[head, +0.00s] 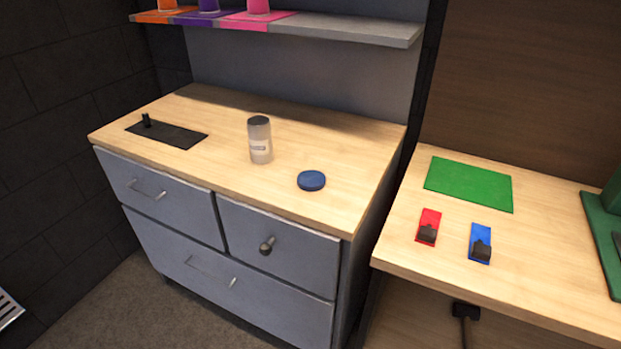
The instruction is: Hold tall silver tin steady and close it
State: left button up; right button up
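A tall silver tin (260,142), cylindrical with a dark top and a small label, stands upright on the wooden top of the grey drawer cabinet. I cannot tell whether the dark top is an opening or a cover. A round blue lid-like disc (311,180) lies flat on the same top, to the right of the tin and nearer the front edge, apart from it. Neither of my grippers shows in the head view.
A black plate with a small lever (166,134) is at the cabinet top's left. A shelf (345,30) with coloured cups hangs above the back. A right-hand table (400,240) holds a green mat (469,184), a red switch (429,220) and a blue switch (479,239). Bare wood surrounds the tin.

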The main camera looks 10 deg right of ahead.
aim_at(259, 127)
jog(key=k, duration=0.7)
jog(key=u, duration=0.55)
jog(key=i, duration=1.1)
jog(key=z, duration=0.1)
